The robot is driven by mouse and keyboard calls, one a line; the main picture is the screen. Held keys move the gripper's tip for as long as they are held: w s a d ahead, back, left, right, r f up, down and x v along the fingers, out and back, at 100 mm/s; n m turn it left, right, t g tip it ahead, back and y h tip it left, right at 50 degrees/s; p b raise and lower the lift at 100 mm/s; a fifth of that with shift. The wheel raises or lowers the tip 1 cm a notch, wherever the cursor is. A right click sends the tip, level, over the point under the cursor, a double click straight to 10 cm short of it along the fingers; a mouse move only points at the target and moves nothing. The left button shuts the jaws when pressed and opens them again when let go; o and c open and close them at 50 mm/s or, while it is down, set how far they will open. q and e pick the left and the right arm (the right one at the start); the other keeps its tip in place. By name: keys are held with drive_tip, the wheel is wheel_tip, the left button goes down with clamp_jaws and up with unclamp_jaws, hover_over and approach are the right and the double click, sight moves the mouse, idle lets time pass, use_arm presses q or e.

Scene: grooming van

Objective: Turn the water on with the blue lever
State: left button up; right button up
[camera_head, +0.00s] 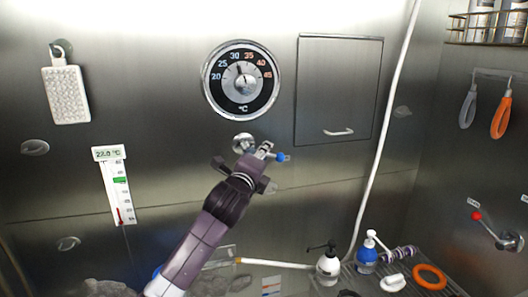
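The blue lever (281,157) sits on a round metal valve (242,141) on the steel wall, below the big dial. Its blue knob shows just right of my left gripper's tips, pointing right. My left gripper (264,150) reaches up from the lower left. Its fingertips look close together, with the knuckles spread out to both sides. The tips overlap the lever's stem in the view and hide much of it. I cannot tell whether they touch it. My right gripper is not in view.
A temperature dial (241,80) is above the valve, and a closed cabinet door (338,91) to its right. A white hose (386,120) hangs at right. A red-tipped lever (477,216) is on the right wall. Pump bottles (328,267) stand lower right. A thermometer (116,190) hangs left.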

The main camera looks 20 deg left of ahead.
use_arm(q)
drive_tip(key=shift+w, duration=0.25)
drive_tip(key=shift+c, duration=0.4)
clamp_jaws()
